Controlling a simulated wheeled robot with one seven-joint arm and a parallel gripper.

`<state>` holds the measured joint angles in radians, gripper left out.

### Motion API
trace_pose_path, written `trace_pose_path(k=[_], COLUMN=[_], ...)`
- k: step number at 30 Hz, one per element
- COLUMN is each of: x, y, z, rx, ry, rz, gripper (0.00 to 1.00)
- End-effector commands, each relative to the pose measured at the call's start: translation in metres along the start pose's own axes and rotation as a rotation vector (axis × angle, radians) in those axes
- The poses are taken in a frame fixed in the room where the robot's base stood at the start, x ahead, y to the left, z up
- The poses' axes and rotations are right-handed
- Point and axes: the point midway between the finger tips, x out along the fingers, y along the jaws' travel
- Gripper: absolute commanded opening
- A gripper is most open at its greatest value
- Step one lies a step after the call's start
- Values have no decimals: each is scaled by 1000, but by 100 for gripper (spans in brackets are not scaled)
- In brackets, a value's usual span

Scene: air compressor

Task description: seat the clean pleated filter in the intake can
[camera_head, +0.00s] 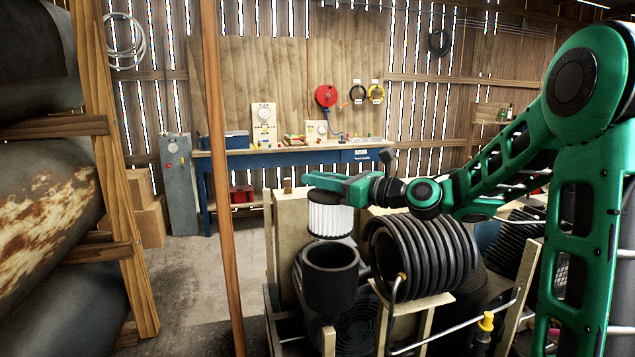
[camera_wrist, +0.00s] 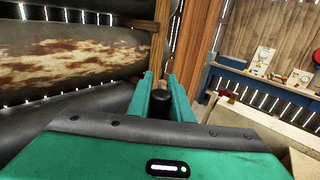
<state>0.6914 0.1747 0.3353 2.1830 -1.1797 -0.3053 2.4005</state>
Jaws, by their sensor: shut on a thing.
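The clean pleated filter (camera_head: 330,217) is white and ribbed with a dark top cap, and hangs upright from my gripper (camera_head: 322,182). My gripper is shut on the filter's top. The intake can (camera_head: 331,284) is a dark, open-topped cylinder below the filter. The filter's lower end is just above the can's rim or overlaps it in the picture; I cannot tell the exact gap. In the wrist view, the green fingers of my gripper (camera_wrist: 162,92) close around a dark knob (camera_wrist: 156,103); the white pleats are hidden there.
A wooden post (camera_head: 222,200) stands to the left. A blue workbench (camera_head: 290,160) is at the back. Floor is clear left of the compressor.

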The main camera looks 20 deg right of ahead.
Motion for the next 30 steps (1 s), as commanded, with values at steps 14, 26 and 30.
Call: trace_pose_path(k=[14, 26, 30], x=[-1, -3, -4], y=[0, -2, -3], z=[-29, -54, -56], rx=[3, 1, 0], ry=[-2, -3, -4], rz=[0, -3, -4], gripper=[0, 0, 0])
